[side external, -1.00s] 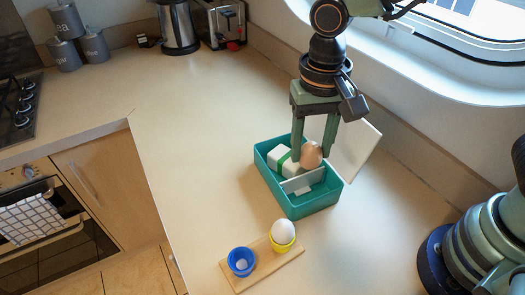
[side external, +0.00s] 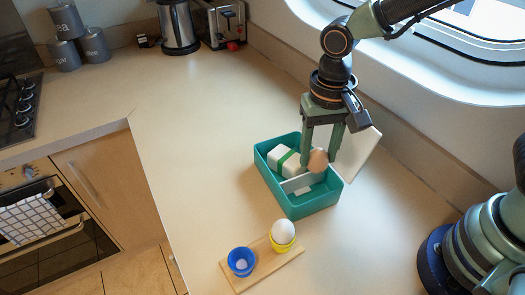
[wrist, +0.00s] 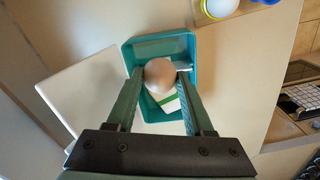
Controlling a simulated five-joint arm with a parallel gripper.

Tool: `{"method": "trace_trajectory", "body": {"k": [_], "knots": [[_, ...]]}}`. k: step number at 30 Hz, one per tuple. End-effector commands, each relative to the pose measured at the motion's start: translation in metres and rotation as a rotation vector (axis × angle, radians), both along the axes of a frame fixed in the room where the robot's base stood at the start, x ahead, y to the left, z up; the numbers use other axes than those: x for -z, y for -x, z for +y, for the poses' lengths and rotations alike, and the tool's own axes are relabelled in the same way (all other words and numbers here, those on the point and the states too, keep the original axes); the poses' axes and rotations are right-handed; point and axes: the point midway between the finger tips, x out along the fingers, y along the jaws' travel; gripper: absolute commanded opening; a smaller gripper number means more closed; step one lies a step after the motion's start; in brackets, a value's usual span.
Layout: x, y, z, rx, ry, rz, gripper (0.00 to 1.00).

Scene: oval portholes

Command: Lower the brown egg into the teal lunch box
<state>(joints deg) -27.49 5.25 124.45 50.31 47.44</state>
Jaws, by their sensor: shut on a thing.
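The brown egg (side external: 317,161) is held between the fingertips of my gripper (side external: 322,158), over the teal lunch box (side external: 316,207). In the wrist view the egg (wrist: 160,75) sits between the two fingers (wrist: 157,86), with the teal box (wrist: 146,49) beneath it. The box is open, with a pale divider (side external: 296,183) across it. A white block with a green band (side external: 284,158) lies in the far compartment. The egg appears above the divider area; its exact height over the box floor is hard to tell.
A wooden board (side external: 270,270) in front holds a blue egg cup (side external: 241,262) and a yellow cup with a white egg (side external: 283,232). A pale upright panel, seemingly the box lid (side external: 360,153), stands behind the box. The counter to the left is clear.

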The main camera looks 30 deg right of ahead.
Motion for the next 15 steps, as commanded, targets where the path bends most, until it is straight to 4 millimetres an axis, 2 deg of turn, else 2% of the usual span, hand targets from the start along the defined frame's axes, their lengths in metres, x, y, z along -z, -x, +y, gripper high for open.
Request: {"method": "trace_trajectory", "body": {"k": [8, 15], "knots": [[0.001, 0.000, 0.000, 0.000, 0.000, 0.000, 0.34], [0.012, 0.000, 0.000, 0.000, 0.001, 0.001, 0.34]]}}
